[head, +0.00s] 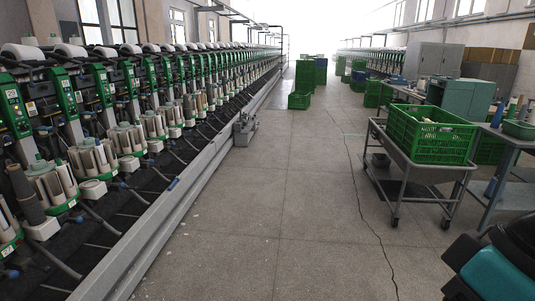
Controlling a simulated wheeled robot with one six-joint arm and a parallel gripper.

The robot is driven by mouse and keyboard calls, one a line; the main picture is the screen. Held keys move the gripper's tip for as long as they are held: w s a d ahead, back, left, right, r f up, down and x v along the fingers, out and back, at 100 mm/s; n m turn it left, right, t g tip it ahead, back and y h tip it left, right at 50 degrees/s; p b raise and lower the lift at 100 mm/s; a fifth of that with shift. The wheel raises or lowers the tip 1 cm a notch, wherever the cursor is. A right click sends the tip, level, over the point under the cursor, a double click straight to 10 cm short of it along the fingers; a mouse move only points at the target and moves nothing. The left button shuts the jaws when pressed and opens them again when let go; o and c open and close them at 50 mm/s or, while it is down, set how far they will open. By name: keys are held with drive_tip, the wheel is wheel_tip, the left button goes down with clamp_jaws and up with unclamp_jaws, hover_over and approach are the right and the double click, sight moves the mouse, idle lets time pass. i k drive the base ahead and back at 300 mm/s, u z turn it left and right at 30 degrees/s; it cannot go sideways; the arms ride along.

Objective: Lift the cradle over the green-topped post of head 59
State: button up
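A long row of winding heads runs along the left, each with a green upright panel (14,112). White yarn packages (22,52) lie along the top of the row. Below the panels stand clusters of pale bobbins (52,184), some with a small green tip at the centre. Head numbers are too small to read, so I cannot tell which is head 59. I cannot make out its cradle or its green-topped post separately. My gripper is not in view.
A grey rail (165,228) edges the machine, with dark hoses behind it. A wheeled cart (408,172) carries a green crate (430,136) on the right, beside a worktable (505,140). Green crates (300,100) stand farther down the aisle. The concrete floor (270,200) between is clear.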

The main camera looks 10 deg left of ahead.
sight(117, 59)
drive_tip(key=u, duration=0.05)
drive_tip(key=i, duration=2.1)
drive_tip(key=u, duration=0.8)
drive_tip(key=i, duration=1.9)
drive_tip(key=u, duration=0.9)
drive_tip(key=i, duration=0.85)
drive_tip(key=u, duration=0.3)
